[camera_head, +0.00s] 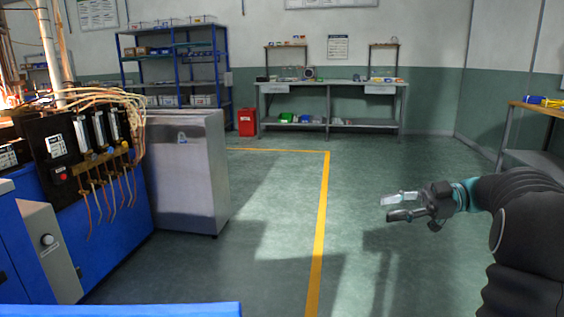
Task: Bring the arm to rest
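My arm (520,215) reaches in from the right edge of the head view, bent, with its end pointing left. My gripper (388,207) hangs over open floor, with its fingers pointing left. A gap shows between the two fingers, and no object is seen in them. The gripper touches nothing in view.
A blue machine (120,225) with gauges and hoses stands at left, beside a grey metal cabinet (190,170). A workbench (330,85) and blue shelves (175,65) stand at the back. A table (535,108) is at right. The middle floor (270,235) is clear.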

